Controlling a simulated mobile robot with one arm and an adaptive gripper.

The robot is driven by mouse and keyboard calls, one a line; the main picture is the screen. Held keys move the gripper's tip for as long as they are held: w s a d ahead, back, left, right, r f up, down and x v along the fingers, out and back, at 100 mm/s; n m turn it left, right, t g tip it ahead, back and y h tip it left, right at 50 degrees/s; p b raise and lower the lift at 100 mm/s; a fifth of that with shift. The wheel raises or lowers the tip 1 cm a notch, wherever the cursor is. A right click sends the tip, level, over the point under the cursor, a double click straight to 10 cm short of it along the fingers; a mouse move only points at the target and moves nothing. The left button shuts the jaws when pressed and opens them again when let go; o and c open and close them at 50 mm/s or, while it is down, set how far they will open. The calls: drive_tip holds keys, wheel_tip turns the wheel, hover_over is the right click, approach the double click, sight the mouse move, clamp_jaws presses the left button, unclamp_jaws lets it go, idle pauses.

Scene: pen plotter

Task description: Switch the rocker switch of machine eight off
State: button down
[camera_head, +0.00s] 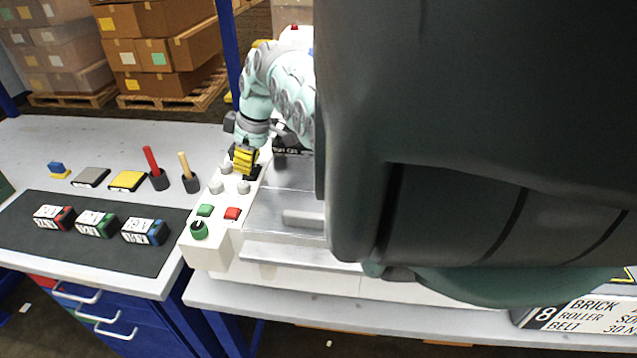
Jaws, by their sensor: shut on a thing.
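The white machine (212,253) stands on the bench, and a sign with the number 8 (545,313) is at the lower right. My gripper (243,167), with yellow and black at its end, points down at the far end of the control panel. It is shut on a small dark part (253,173) there, which looks like the rocker switch. The fingers hide most of that part, so its on or off position cannot be seen.
The panel also carries grey knobs (243,187), a green button (205,210), a red button (232,213) and a green rotary knob (199,230). A grey table (60,140) at left holds a dark mat (65,255) with small labelled blocks. My own arm covers the right side.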

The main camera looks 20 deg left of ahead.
drive_tip(key=shift+w+d+f+b, duration=0.3)
drive_tip(key=shift+w+d, duration=0.1)
drive_tip(key=shift+w, duration=0.1)
drive_tip(key=shift+r, duration=0.25)
drive_tip(key=shift+f, duration=0.25)
idle(0.8)
drive_tip(key=shift+s+d+r+p, duration=0.15)
drive_tip(key=shift+s+p, duration=0.25)
drive_tip(key=shift+p, duration=0.65)
drive_tip(key=shift+s+p, duration=0.4)
drive_tip(key=shift+p, duration=0.05)
